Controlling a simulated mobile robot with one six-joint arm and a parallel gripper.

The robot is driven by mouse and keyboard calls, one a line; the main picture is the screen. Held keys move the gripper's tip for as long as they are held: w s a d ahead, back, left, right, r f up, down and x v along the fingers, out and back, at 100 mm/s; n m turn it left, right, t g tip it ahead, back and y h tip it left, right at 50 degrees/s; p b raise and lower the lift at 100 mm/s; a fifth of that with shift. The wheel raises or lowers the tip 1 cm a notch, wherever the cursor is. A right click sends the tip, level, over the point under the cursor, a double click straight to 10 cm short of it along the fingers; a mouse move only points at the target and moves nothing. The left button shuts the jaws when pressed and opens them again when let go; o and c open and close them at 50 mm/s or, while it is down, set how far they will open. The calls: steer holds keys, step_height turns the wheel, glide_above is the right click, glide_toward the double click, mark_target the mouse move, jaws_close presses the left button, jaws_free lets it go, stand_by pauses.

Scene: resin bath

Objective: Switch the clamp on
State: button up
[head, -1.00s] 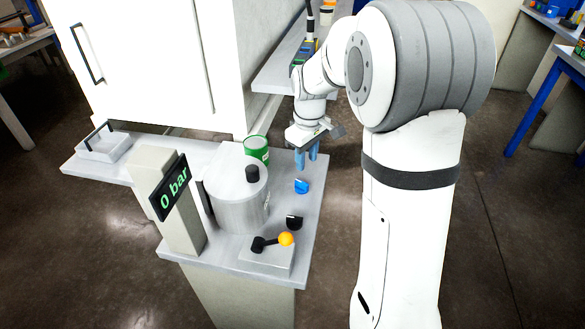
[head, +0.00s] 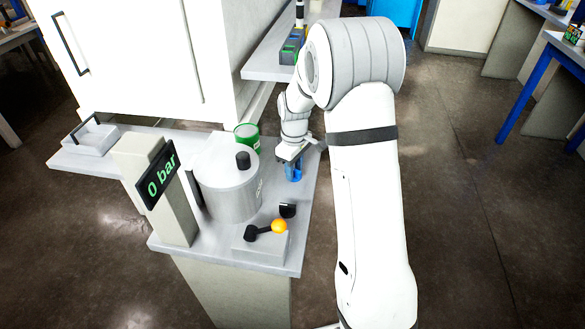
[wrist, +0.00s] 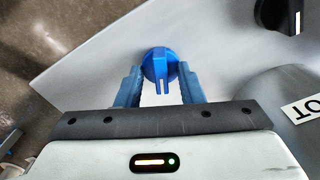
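A blue rotary knob (wrist: 160,68) with a pale mark sits on the grey bench top in the wrist view. My gripper (wrist: 160,76) is open, with one blue finger on each side of the knob. I cannot tell whether the fingers touch it. A black knob (head: 288,210) sits nearer the front, and shows in the wrist view (wrist: 278,14) at the top right. No label names the clamp control.
A grey cylindrical vessel (head: 226,190) stands left of the knobs, behind a display (head: 160,175) reading "0 bar". A lever with an orange ball (head: 279,226) is on a block at the front. A green can (head: 247,136) stands behind.

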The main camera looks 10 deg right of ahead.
jaws_close()
steer(key=shift+a, duration=0.25)
steer(key=shift+d, duration=0.25)
steer(key=shift+m, duration=0.4)
steer(key=m, duration=0.2)
steer(key=shift+m, duration=0.3)
steer(key=shift+m+p, duration=0.3)
steer(key=shift+m, duration=1.6)
